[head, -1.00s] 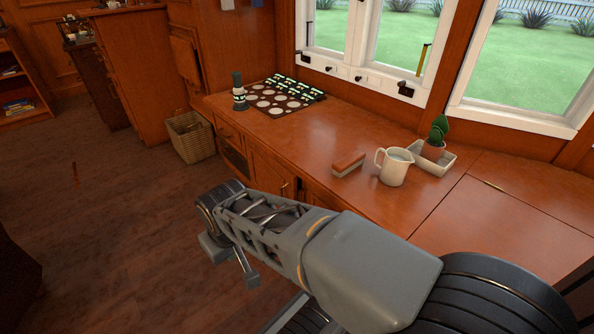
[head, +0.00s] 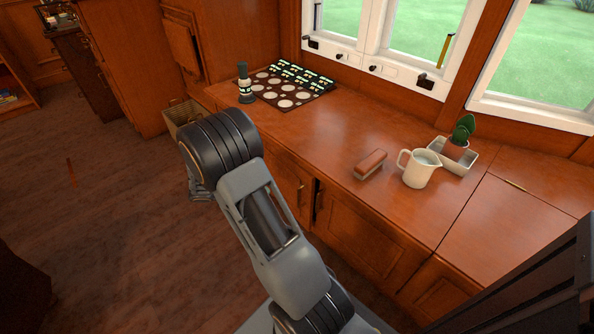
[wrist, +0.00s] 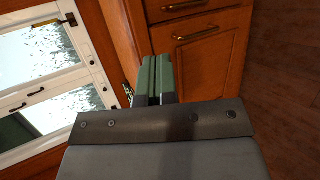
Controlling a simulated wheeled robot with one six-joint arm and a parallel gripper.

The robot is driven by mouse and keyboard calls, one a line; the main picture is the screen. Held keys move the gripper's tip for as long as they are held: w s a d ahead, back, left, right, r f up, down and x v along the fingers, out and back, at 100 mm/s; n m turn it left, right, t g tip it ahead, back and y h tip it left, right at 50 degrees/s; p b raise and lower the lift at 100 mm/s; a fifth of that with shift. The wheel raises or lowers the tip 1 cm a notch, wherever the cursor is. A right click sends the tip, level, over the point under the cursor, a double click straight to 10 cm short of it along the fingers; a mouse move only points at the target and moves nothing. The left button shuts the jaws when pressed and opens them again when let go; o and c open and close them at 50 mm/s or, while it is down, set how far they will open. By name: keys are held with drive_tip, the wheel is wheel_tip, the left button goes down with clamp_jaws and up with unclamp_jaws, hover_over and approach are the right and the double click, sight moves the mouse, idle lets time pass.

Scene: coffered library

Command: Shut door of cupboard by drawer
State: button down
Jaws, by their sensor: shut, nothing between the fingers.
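In the wrist view my gripper (wrist: 155,62) has its two green fingers together, with nothing between them. In the head view my arm hides most of it. A wooden cupboard door (wrist: 212,62) with a bar handle stands just right of the fingers in the wrist view; I cannot tell whether they touch it. A drawer front (wrist: 185,8) with its own handle is above that door. In the head view a panelled cupboard door (head: 362,232) is under the counter. A dark gap shows beside its left edge, near another door (head: 287,180); how far either stands open is unclear.
A wicker basket (head: 183,117) stands beyond my arm.

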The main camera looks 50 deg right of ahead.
drive_tip(key=w+d+f+n+t+h+p, duration=0.1)
drive_tip(key=w+d+f+t+h+p, duration=0.1)
drive_tip(key=w+d+f+h, duration=0.5)
drive_tip(key=b, duration=0.4)
approach(303, 172)
drive_tip(key=d, duration=0.2)
drive_tip(key=s+d, duration=0.1)
drive_tip(key=d, duration=0.4)
drive_tip(key=shift+s+d+r, duration=0.15)
drive_tip(key=shift+d+r, duration=0.05)
drive_tip(key=shift+r, duration=0.05)
drive_tip(key=shift+t, duration=0.3)
